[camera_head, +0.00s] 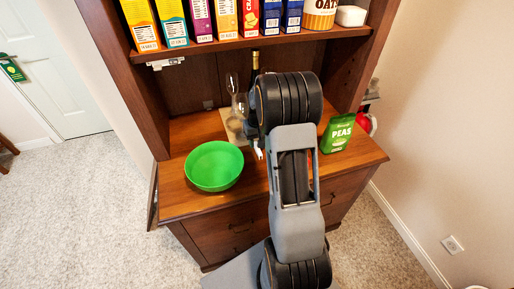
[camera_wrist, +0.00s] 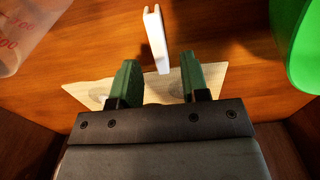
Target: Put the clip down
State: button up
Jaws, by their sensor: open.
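The white clip (camera_wrist: 155,38) is a narrow, pale piece in the wrist view, above the wooden counter. Its near end reaches between the tips of my gripper (camera_wrist: 160,70). The two green fingers are open, with gaps on both sides of the clip. I cannot tell whether the clip rests flat or is tilted. In the head view a small white piece, probably the clip (camera_head: 259,153), shows just left of my arm. My fingers are mostly hidden there behind my wrist.
A green bowl (camera_head: 214,166) stands left on the counter (camera_head: 184,200). A pale board (camera_head: 229,121) lies behind, with glassware and a bottle (camera_head: 256,68). A green peas bag (camera_head: 338,132) stands right. A clear cup with red marks (camera_wrist: 25,35) is near. Boxes line the shelf (camera_head: 220,46) above.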

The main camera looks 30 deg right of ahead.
notch_tip(320, 180, up, 7)
jog(key=s+a+r+n+t, duration=0.1)
jog(key=s+a+r+t, duration=0.1)
jog(key=s+a+r, duration=0.65)
jog(key=s+a+f+n+t, duration=0.1)
jog(key=s+a+f+n, duration=0.1)
jog(key=s+a, duration=0.7)
jog(key=shift+s+a, duration=0.15)
jog(key=shift+s, duration=0.05)
